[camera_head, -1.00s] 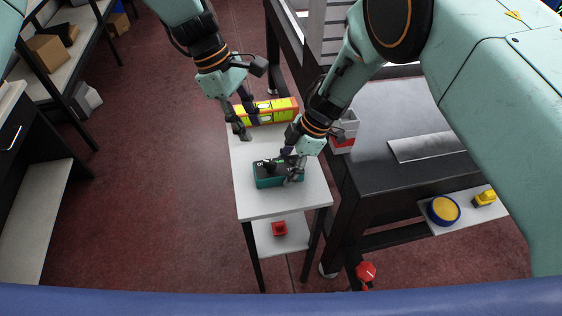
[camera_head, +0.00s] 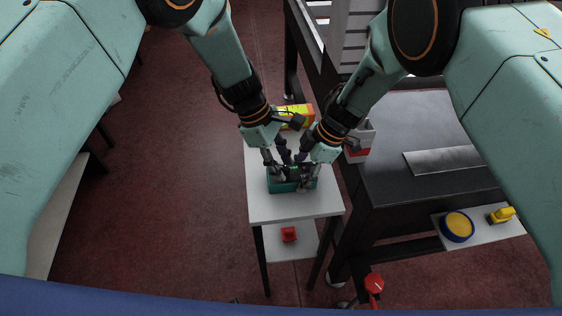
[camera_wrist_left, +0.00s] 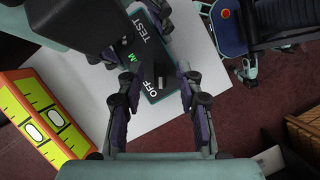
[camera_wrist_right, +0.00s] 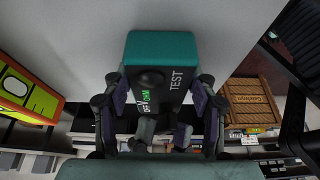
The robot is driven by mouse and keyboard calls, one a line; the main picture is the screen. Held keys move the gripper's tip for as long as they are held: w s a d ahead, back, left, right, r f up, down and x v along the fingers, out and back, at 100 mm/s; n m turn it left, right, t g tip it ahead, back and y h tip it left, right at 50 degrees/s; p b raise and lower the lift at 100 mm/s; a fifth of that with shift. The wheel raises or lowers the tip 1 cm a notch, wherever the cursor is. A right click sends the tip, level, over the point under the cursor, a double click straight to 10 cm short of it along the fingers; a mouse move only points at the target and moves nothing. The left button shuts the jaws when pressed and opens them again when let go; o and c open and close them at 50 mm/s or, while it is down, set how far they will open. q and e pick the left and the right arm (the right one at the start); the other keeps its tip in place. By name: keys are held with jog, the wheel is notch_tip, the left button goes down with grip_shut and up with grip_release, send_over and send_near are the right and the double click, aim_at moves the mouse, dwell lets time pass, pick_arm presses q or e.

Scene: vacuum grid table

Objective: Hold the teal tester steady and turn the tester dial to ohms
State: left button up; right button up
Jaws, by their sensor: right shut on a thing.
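The teal tester (camera_head: 280,187) sits on the small white table (camera_head: 290,207). Its dark face shows in the left wrist view (camera_wrist_left: 150,52) with TEST, OFF and a green label. The dial (camera_wrist_left: 160,74) is a raised black knob; I cannot tell which mark it points at. My right gripper (camera_head: 305,178) is shut on the tester, a finger at each side of its body in the right wrist view (camera_wrist_right: 155,98). My left gripper (camera_head: 276,172) is open above the tester's face, its fingers (camera_wrist_left: 160,82) apart on either side of the dial.
A dark workbench (camera_head: 430,175) stands close on the right. A red object (camera_head: 289,234) sits on the lower shelf. The front of the small tabletop is clear.

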pick_arm(q)
jog(key=shift+d, duration=0.1)
grip_shut()
dwell(0.3)
